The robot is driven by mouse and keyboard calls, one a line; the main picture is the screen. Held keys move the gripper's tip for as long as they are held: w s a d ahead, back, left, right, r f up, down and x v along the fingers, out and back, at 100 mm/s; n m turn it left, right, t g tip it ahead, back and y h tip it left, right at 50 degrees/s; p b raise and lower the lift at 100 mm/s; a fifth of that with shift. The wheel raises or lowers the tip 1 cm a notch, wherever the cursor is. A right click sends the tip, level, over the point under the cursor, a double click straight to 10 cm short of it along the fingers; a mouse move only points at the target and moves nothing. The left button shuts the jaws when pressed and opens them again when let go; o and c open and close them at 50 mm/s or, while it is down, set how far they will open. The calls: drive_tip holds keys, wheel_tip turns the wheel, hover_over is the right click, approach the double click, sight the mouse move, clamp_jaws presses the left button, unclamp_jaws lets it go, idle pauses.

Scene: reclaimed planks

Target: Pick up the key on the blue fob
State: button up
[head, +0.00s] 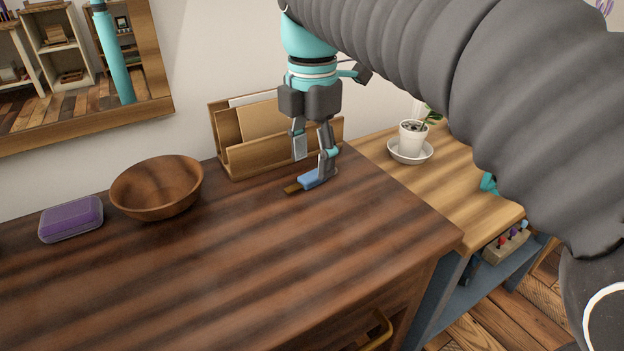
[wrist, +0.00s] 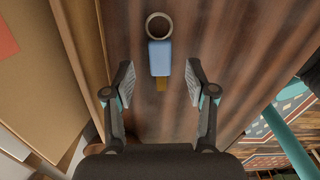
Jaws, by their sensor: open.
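The blue fob (head: 313,180) lies flat on the dark wooden top, in front of the letter holder. My gripper (head: 313,157) is open and empty, pointing down over the fob. I cannot tell how high the fingertips are.
A wooden letter holder (head: 255,158) stands close behind my gripper. A wooden bowl (head: 158,188) and a purple case (head: 71,219) sit to the left. A potted plant (head: 411,140) is on the lighter counter at right. The front of the dark top is clear.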

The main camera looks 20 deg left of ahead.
drive_tip(key=shift+f, duration=1.25)
clamp_jaws()
drive_tip(key=shift+r, duration=0.1)
drive_tip(key=r, duration=0.4)
drive_tip(key=shift+s+d+r, duration=0.25)
drive_tip(key=shift+s+d, duration=0.05)
drive_tip(key=shift+d, duration=0.1)
drive_tip(key=s+d+r, duration=0.6)
drive_tip(key=s+d, duration=0.1)
drive_tip(key=d, duration=0.1)
drive_tip(key=shift+d+r, duration=0.15)
